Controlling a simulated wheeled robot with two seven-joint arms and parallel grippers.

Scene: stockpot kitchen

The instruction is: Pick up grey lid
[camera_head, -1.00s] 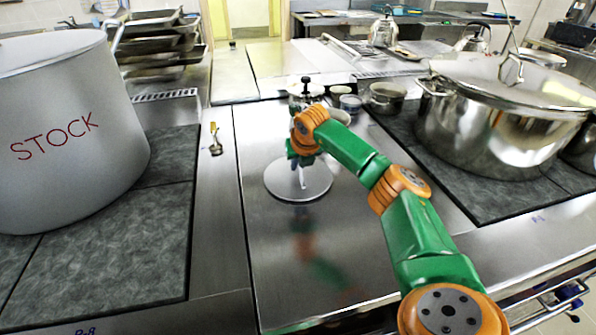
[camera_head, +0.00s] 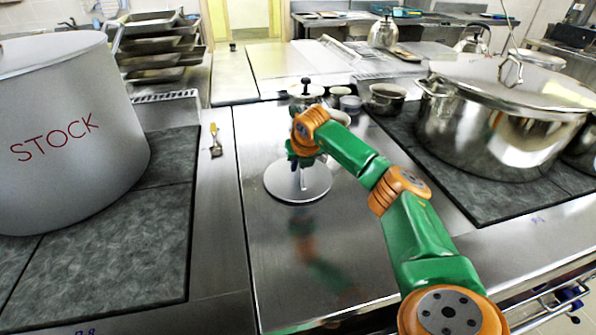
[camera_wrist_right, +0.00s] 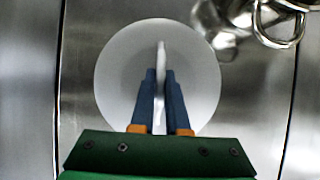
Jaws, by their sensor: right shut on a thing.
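The grey lid (camera_head: 298,187) is a flat round disc on the steel counter in the middle of the head view. It also fills the centre of the right wrist view (camera_wrist_right: 115,75), with a thin upright handle (camera_wrist_right: 161,58). My right gripper (camera_wrist_right: 161,76) is over the lid, its two blue fingers closed on either side of the handle. In the head view my right gripper (camera_head: 302,160) is partly hidden by its own wrist. Whether the lid touches the counter is hard to tell. My left gripper is not in view.
A large STOCK pot (camera_head: 70,130) stands at left on a dark hob. A shiny lidded pot (camera_head: 490,130) stands at right. Small pots, including one (camera_head: 385,98), sit behind the lid. A brush-like utensil (camera_head: 215,140) lies left of the lid. The counter in front is clear.

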